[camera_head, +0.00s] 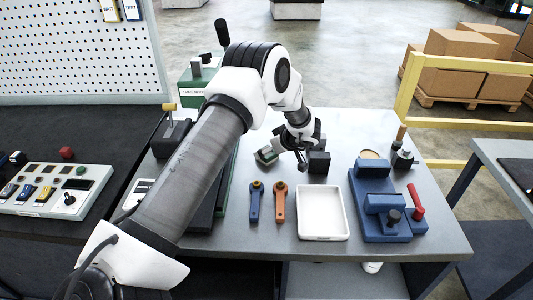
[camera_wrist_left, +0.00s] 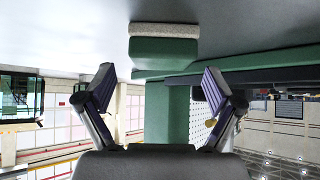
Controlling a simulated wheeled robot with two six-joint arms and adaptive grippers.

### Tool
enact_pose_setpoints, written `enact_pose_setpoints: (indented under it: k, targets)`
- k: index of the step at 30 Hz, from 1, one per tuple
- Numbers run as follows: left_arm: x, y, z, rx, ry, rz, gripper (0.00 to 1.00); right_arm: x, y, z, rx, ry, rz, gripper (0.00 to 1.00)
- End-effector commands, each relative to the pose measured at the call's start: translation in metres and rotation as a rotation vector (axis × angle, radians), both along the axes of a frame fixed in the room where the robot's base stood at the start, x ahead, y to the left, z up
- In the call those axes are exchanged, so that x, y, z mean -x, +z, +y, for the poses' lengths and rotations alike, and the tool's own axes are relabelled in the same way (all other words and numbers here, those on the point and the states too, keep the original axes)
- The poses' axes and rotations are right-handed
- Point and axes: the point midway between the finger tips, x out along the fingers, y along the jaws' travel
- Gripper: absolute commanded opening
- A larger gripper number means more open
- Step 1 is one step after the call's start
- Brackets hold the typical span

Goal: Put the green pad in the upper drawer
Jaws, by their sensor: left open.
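The green pad (camera_head: 266,155), with a pale grey layer, lies on the grey table just left of my left gripper (camera_head: 302,158). In the left wrist view the pad (camera_wrist_left: 163,50) is ahead of the fingertips, roughly centred between them and apart from them. My left gripper (camera_wrist_left: 158,85) is open and empty. The wrist picture is upside down, with the tabletop at its top. I cannot make out an upper drawer; my arm covers much of the table's left side. My right gripper is not in view.
A black block (camera_head: 319,162) stands right beside my left gripper. Blue (camera_head: 255,203) and orange (camera_head: 280,203) tools, a white tray (camera_head: 322,212) and a blue fixture (camera_head: 378,205) occupy the front. A green box (camera_head: 192,92) stands behind my arm. A control panel (camera_head: 50,190) is at left.

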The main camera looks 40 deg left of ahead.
Motion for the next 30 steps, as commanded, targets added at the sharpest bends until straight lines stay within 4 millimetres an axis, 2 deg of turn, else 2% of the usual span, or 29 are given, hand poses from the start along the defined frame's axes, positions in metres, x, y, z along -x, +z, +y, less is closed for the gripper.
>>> enact_pose_setpoints:
  k: [1, 5, 11, 12, 17, 18, 26, 30]
  targets:
    - [0.002, -0.001, 0.009, 0.000, 0.004, 0.002, 0.92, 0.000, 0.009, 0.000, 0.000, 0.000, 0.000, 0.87]
    - [0.000, -0.017, 0.021, 0.000, 0.001, 0.001, 0.92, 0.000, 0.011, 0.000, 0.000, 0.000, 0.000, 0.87]
    - [-0.001, -0.020, 0.023, 0.000, 0.000, 0.000, 0.92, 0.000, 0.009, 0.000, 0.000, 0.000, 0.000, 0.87]
    - [-0.001, -0.020, 0.023, 0.000, 0.000, 0.000, 0.88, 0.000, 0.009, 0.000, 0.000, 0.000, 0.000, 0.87]
    - [-0.001, -0.020, 0.022, 0.000, 0.000, 0.000, 0.31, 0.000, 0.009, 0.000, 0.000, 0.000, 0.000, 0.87]
    - [-0.001, -0.020, 0.022, 0.000, 0.000, 0.000, 0.27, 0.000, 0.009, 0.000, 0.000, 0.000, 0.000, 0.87]
    - [-0.001, -0.020, 0.022, 0.000, 0.001, 0.001, 0.27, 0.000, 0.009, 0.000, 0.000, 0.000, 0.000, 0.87]
    - [-0.001, -0.010, 0.022, 0.000, 0.002, -0.002, 0.26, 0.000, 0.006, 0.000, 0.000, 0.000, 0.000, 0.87]
